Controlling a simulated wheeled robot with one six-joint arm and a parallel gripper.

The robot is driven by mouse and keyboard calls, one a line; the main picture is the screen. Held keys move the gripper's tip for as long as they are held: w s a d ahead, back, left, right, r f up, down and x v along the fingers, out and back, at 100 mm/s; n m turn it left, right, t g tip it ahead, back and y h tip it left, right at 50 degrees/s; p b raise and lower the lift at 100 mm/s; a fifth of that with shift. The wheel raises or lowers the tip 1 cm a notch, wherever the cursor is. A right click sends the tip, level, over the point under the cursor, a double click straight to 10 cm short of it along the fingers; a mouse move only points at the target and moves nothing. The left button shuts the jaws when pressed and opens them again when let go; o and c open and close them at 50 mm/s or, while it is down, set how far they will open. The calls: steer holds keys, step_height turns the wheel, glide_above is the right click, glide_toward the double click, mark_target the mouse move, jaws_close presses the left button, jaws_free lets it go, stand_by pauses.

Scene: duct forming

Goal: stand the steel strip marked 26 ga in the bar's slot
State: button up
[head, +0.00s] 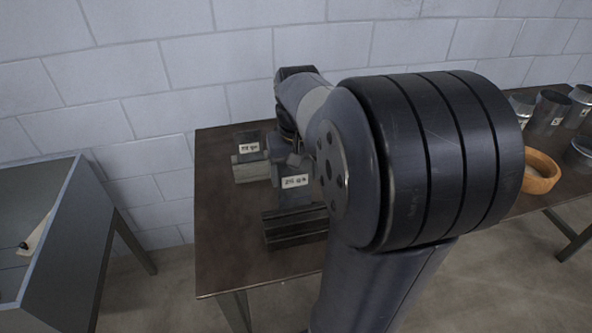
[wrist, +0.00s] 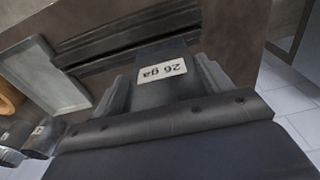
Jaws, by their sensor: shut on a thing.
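My gripper (wrist: 165,90) is shut on the steel strip marked 26 ga (wrist: 161,57), with a finger on each side of it in the wrist view. The strip's white label faces the camera there. In the head view the labelled strip (head: 295,196) shows below my wrist, just behind and above the dark slotted bar (head: 296,240). The bar also shows in the wrist view (wrist: 100,45), with a dark slot along its length. The strip's far edge overlaps the bar in the picture. I cannot tell whether it touches the bar or enters the slot.
A grey block (head: 250,170) with another labelled piece (head: 249,148) is at the table's back left. A grey tray (wrist: 48,78) lies beside the bar. A wooden bowl (head: 540,174) and metal cups (head: 548,110) stand at the right. The table's front left (head: 230,260) is clear.

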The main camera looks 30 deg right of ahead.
steer(key=shift+f+b, duration=1.55)
steer(key=shift+f, duration=1)
steer(key=o, duration=1.1)
steer(key=shift+c, duration=0.2)
step_height(320, 180, up, 11)
steer(key=shift+s, duration=0.3)
steer(key=shift+f, duration=0.15)
